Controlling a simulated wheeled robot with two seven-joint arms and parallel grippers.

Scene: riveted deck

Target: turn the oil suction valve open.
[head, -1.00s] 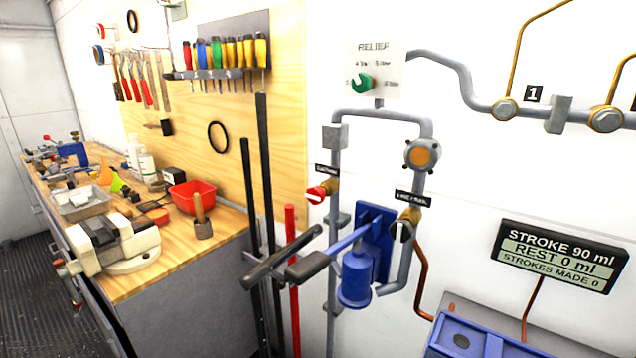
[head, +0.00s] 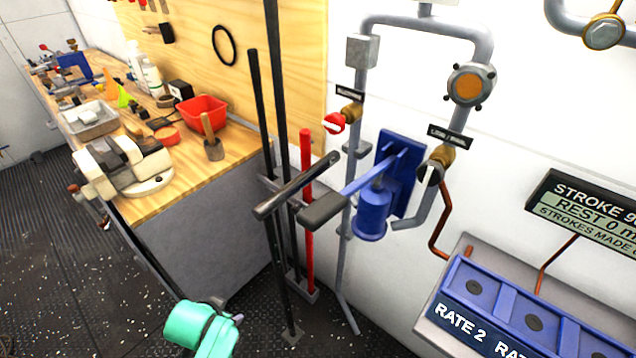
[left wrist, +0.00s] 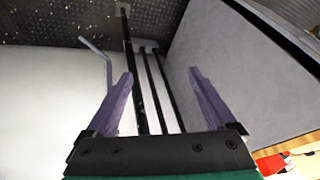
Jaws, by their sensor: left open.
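A small valve with a red handle (head: 335,122) and a brass body sits on the left grey pipe in the head view. A dark label above it is too small to read surely. My teal left arm shows at the bottom of the head view, well below and left of both valves. In the left wrist view my left gripper (left wrist: 160,73) is open, its two purple fingers apart with nothing between them. Neither valve shows there. My right gripper is not in view.
A blue hand pump (head: 372,212) with a long lever (head: 325,208) juts out below the valves. Dark bars and a red bar (head: 306,200) stand left of it. The workbench (head: 225,160) is at left. A blue tray (head: 500,300) is at lower right. Floor is open at lower left.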

